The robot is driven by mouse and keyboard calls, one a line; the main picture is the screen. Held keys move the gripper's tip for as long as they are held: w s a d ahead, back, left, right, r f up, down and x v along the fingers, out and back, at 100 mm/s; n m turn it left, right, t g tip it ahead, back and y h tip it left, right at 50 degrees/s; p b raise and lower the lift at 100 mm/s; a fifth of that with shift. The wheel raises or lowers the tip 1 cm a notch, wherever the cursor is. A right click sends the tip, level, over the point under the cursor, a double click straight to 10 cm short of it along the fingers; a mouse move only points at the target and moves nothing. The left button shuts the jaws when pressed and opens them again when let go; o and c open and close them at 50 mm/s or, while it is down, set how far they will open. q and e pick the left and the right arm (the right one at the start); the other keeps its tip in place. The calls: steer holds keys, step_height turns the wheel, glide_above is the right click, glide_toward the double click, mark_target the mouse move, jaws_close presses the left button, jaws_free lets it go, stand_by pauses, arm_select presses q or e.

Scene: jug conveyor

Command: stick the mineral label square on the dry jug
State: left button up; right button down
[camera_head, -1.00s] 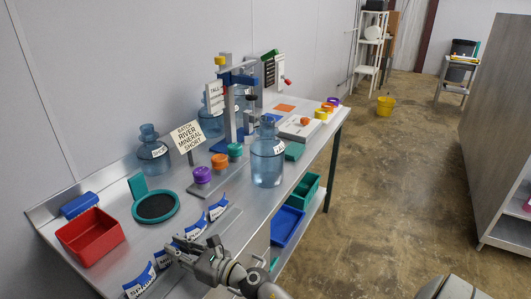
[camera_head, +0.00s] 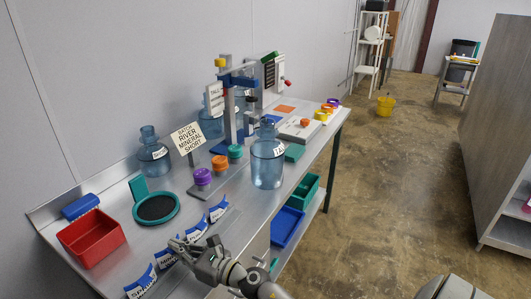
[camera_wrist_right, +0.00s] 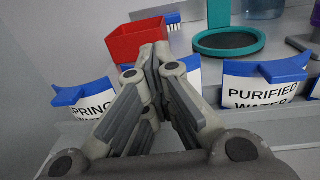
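My right gripper (camera_head: 180,246) is at the label row near the table's front edge. In the right wrist view its fingertips (camera_wrist_right: 154,48) come together at the middle label, between the spring label (camera_wrist_right: 86,98) and the purified water label (camera_wrist_right: 262,84). The middle label, the mineral one by its place (camera_head: 166,258), is mostly hidden by the fingers; its blue tab seems held between them. A blue jug (camera_head: 154,156) with a small tag stands at the wall. A larger tagged jug (camera_head: 267,165) stands at the front. I cannot tell which is dry. My left gripper is not in view.
A round black pad in a teal ring (camera_head: 156,208) lies between the labels and the short jug. A red bin (camera_head: 90,238) and blue brush (camera_head: 81,206) are at left. The batch sign (camera_head: 187,139) reads river, mineral, short. Coloured caps (camera_head: 219,165) stand centrally.

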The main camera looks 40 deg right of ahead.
step_height(320, 180, up, 8)
steer(key=p, duration=0.7)
steer(key=shift+d+r, duration=0.1)
